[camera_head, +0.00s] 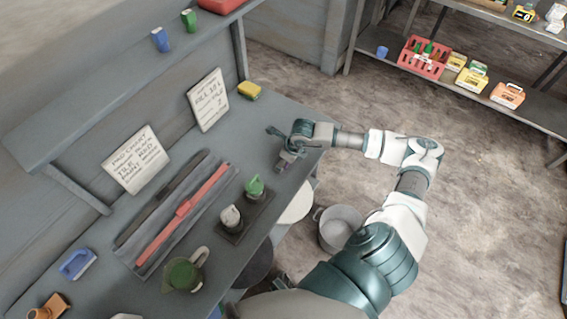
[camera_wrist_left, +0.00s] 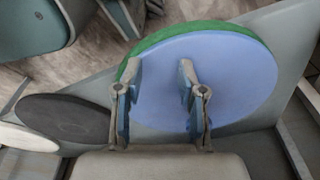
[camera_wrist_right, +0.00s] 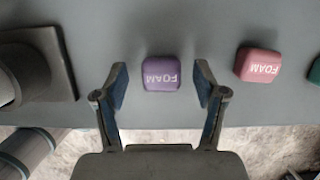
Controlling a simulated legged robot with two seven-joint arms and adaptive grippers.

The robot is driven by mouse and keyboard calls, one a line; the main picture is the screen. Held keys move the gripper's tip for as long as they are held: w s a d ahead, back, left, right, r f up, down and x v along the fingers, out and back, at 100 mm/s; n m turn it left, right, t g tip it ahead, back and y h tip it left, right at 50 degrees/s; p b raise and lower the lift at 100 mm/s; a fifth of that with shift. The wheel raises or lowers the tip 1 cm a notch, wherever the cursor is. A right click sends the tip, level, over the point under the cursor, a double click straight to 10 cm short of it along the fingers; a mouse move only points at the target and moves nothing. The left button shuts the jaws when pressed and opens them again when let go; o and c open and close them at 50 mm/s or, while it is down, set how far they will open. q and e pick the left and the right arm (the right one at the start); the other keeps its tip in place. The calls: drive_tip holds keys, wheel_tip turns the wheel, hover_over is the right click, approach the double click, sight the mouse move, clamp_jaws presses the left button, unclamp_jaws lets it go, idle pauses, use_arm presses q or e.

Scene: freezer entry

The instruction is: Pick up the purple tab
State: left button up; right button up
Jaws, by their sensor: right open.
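The purple tab (camera_wrist_right: 161,74) is a small rounded block marked FOAM on the grey bench, in the right wrist view. My right gripper (camera_wrist_right: 161,88) is open, with one finger on each side of the tab and visible gaps between. In the head view my right gripper (camera_head: 278,148) is over the bench's right end, and I cannot make out the tab there. My left gripper (camera_wrist_left: 159,75) is open in front of a blue disc with a green rim (camera_wrist_left: 225,75); whether it touches the disc is unclear.
A pink FOAM block (camera_wrist_right: 259,64) lies right of the tab, with a green block (camera_wrist_right: 315,72) beyond at the edge. A dark holder (camera_wrist_right: 55,65) stands at left. The bench's front edge runs just below the tab. A yellow block (camera_head: 249,91) sits further back.

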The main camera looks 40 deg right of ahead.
drive_tip(key=shift+d, duration=0.2)
drive_tip(key=c, duration=0.3)
drive_tip(key=shift+d, duration=0.1)
drive_tip(key=c, duration=0.8)
drive_tip(key=shift+c, duration=0.2)
drive_tip(key=shift+a, duration=0.25)
